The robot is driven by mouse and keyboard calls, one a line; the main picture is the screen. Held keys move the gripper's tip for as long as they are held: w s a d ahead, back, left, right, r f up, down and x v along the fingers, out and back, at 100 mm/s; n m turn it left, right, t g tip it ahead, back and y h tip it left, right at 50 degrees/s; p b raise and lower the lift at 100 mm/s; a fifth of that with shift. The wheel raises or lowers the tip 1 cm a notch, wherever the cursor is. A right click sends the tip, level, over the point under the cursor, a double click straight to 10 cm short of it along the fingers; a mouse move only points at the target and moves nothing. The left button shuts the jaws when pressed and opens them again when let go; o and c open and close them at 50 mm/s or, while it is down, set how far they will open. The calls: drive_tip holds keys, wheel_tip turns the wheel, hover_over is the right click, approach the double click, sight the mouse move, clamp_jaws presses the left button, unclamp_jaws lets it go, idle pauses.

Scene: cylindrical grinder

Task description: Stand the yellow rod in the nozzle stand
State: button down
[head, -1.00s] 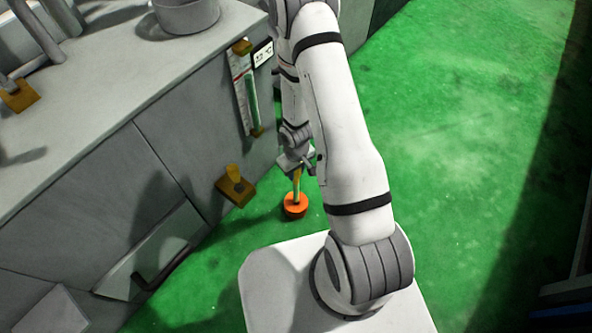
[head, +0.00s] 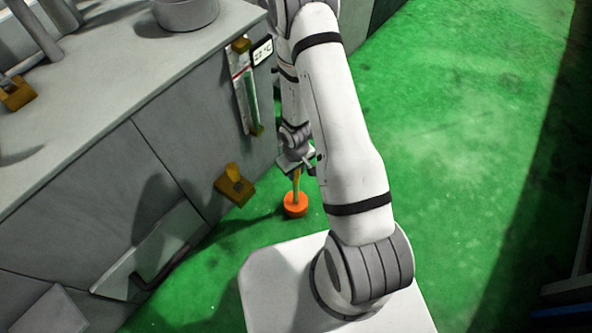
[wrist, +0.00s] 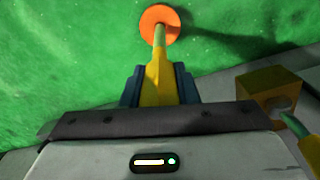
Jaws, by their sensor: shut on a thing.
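The yellow rod (wrist: 161,55) is clamped between the dark jaws of my gripper (wrist: 160,85). It has a greenish band and points away from the wrist camera. An orange round piece (wrist: 160,24) sits at its far end, and looks clear of the floor. In the head view the rod (head: 296,183) hangs roughly upright below my gripper (head: 297,165), with the orange piece (head: 296,204) at the bottom. I cannot pick out the nozzle stand for sure. A brownish-yellow block with a dark hole (head: 235,187) is beside the cabinet, apart from the rod; it also shows in the wrist view (wrist: 266,91).
The grey cabinet (head: 160,110) stands left of my arm, with a gauge strip (head: 245,90) and a small display (head: 262,53) on its side. A tilted panel with a handle (head: 150,255) is lower left.

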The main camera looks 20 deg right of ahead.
drive_tip(key=shift+f+b, duration=1.8)
drive_tip(key=shift+f, duration=0.05)
drive_tip(key=c, duration=1.1)
unclamp_jaws()
drive_tip(key=shift+o, duration=0.2)
drive_tip(key=shift+r, duration=0.1)
wheel_tip(320, 180, up, 8)
drive_tip(key=p, duration=0.8)
wheel_tip(320, 180, up, 39)
drive_tip(key=d+m+t+p, duration=0.1)
drive_tip(key=d+m+p, duration=0.1)
drive_tip(key=p, duration=1.3)
drive_tip(key=s+r+p, duration=0.4)
drive_tip(key=r, duration=0.5)
drive_tip(key=s+r+m+t+p, duration=0.1)
drive_tip(key=s+r+p, duration=0.3)
drive_tip(key=r, duration=0.6)
drive_tip(key=s+a+r+m+p, duration=0.1)
drive_tip(key=s+r+p, duration=0.3)
drive_tip(key=r, duration=0.6)
drive_tip(key=shift+s+t, duration=0.3)
drive_tip(key=shift+s, duration=0.65)
